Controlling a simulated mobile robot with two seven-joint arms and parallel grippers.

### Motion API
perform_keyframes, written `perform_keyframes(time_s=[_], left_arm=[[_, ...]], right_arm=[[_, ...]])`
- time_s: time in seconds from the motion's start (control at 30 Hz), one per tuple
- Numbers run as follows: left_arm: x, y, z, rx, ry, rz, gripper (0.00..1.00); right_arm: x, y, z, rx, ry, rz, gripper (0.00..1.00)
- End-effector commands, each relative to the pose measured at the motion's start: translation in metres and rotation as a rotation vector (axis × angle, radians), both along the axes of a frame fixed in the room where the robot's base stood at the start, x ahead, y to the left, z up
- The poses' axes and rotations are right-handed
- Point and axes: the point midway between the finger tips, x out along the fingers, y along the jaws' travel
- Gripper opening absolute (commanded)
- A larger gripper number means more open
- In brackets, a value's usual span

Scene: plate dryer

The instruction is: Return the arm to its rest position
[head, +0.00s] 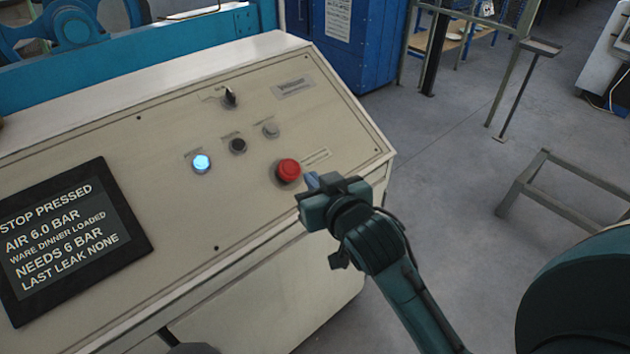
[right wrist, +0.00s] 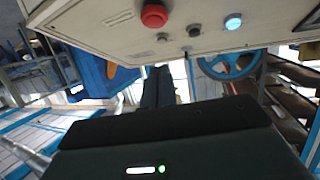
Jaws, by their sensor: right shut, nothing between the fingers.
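My right gripper (head: 311,182) is in the head view, just right of and below the red stop button (head: 288,170) on the sloping beige control panel (head: 130,165). It is shut and empty, and a small gap shows between it and the button. In the right wrist view the red button (right wrist: 154,14) is at the top, above the dark gripper fingers (right wrist: 157,85). The screen (head: 70,240) on the panel reads "STOP PRESSED", "AIR 6.0 BAR" and "LAST LEAK NONE". My left gripper does not show.
The panel also has a lit blue-white button (head: 201,163), dark and grey buttons, and a black selector knob (head: 230,97). A metal stand (head: 560,180) is on the floor at the right. The grey floor (head: 440,150) between panel and stand is clear.

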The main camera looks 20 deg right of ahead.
Motion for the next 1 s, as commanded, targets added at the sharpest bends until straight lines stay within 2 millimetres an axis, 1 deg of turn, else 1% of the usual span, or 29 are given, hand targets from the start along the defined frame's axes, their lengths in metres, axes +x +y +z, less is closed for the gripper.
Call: perform_keyframes(time_s=[0.4,0.47,0.5,0.57,0.67,0.7,0.77,0.8,0.9,1.0], left_arm=[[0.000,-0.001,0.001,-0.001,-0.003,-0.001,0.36],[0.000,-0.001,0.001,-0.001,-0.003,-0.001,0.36],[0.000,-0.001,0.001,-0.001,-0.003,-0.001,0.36],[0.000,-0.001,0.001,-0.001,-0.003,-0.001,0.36],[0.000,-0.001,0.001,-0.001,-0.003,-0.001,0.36],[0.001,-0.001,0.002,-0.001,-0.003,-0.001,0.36],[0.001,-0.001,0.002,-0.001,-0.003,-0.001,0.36],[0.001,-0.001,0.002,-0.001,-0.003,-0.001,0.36],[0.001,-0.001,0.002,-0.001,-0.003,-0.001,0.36],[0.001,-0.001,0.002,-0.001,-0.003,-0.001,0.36]], right_arm=[[0.000,0.000,0.000,-0.001,-0.001,0.000,0.00],[-0.001,0.000,-0.004,-0.002,0.006,0.004,0.00],[-0.003,0.001,-0.011,-0.004,0.017,0.009,0.00],[-0.010,0.003,-0.031,-0.012,0.048,0.027,0.00],[-0.032,0.008,-0.084,-0.024,0.127,0.072,0.00],[-0.045,0.009,-0.108,-0.028,0.162,0.093,0.00],[-0.067,0.012,-0.142,-0.031,0.212,0.121,0.00],[-0.083,0.013,-0.162,-0.031,0.241,0.137,0.00],[-0.121,0.014,-0.204,-0.029,0.303,0.168,0.00],[-0.151,0.014,-0.230,-0.025,0.345,0.185,0.00]])
